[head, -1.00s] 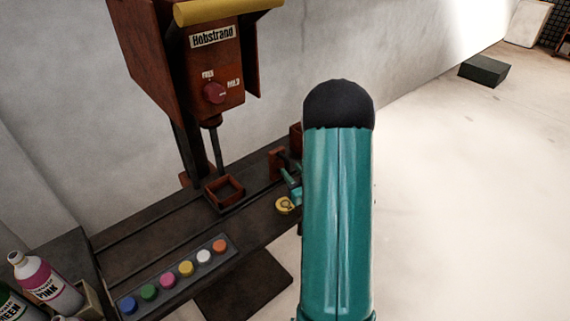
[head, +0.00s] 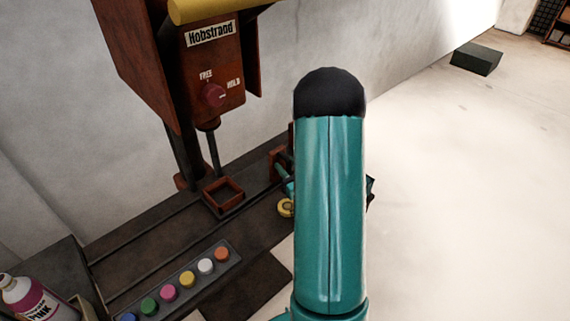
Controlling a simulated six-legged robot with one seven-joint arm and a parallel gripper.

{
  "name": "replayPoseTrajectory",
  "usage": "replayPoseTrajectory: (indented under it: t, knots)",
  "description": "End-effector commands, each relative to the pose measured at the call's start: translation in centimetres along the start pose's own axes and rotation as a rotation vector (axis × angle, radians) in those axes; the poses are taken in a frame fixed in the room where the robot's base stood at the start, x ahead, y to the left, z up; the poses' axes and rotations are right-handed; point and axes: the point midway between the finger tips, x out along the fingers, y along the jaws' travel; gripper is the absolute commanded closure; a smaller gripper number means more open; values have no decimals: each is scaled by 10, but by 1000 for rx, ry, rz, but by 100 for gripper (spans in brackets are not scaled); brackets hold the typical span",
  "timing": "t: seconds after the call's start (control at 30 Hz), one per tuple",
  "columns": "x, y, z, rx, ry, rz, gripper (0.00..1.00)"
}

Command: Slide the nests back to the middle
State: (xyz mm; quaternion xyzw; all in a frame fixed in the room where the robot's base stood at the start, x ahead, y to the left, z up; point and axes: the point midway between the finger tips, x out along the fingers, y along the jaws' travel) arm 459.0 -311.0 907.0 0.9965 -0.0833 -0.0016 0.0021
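A rust-red square nest (head: 223,205) sits on the dark bench rail under the stirrer shaft. Another rust-red piece (head: 277,163), perhaps a second nest, stands further right along the bench, mostly hidden by my arm. My gripper (head: 286,183) shows only as small teal parts beside that piece, left of my large teal arm link. Its fingers are too hidden to tell whether they are open or touching the piece.
The Hobstrand stirrer (head: 211,75) stands over the bench with a red knob (head: 213,95) between FREE and HOLD marks. A strip of coloured caps (head: 187,279) lies in front. A pink-labelled bottle (head: 30,298) is at lower left. Open floor lies right.

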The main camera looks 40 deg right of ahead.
Motion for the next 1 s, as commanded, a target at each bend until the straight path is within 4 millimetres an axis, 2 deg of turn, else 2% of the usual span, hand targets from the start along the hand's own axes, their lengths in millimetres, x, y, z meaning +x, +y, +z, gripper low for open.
replayPoseTrajectory:
  t: [0.4,0.47,0.6,1.0]
  knots:
    - [-4,1,0,0,0,2,64]
    - [-4,1,0,0,0,2,74]
    - [-3,1,0,0,0,1,100]
    - [0,0,0,-1,1,2,100]
